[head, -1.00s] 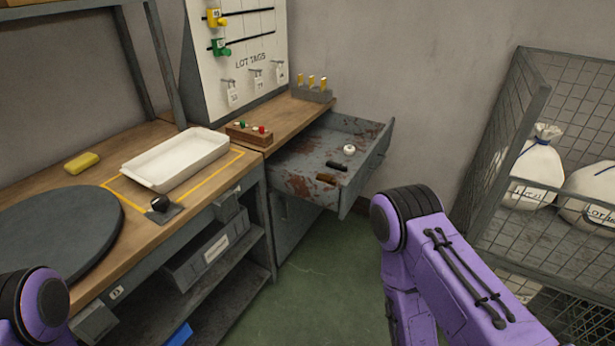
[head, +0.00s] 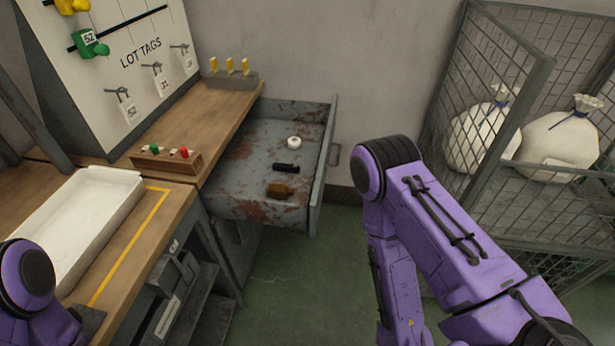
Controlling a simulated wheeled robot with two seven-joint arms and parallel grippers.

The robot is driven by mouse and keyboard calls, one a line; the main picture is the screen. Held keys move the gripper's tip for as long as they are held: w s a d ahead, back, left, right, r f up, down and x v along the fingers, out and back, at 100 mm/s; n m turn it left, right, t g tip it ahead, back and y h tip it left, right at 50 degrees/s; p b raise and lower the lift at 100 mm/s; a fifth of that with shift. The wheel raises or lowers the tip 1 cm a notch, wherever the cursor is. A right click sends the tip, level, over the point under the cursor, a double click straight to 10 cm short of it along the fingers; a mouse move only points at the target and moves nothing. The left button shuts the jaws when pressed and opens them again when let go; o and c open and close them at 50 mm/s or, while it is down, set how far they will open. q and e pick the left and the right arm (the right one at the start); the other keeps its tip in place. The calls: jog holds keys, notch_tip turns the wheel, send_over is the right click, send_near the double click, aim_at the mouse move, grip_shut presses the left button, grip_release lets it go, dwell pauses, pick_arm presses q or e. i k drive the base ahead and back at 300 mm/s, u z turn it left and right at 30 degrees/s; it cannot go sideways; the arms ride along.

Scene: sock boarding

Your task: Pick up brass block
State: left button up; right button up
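An open grey drawer (head: 240,208) with rust patches holds a small brown, brass-like block (head: 279,190) near its front. A black cylindrical piece (head: 286,168) and a white ring-shaped piece (head: 294,142) lie farther back in the same drawer, apart from the block. I cannot tell for sure from its colour that the brown piece is brass. Purple links of both my arms show at the lower left and the right. Neither gripper is in the frame, and nothing of mine touches the drawer's contents.
A wooden box with red and green buttons (head: 166,159) and a holder with yellow pieces (head: 231,80) stand on the bench. A white tray (head: 120,186) lies left. A wire cage (head: 480,150) with white sacks (head: 555,145) stands right. Green floor (head: 290,275) is clear below.

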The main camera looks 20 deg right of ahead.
aim_at(279, 191)
jog(key=z, duration=0.5)
jog(key=i, duration=0.55)
jog(key=z, duration=0.5)
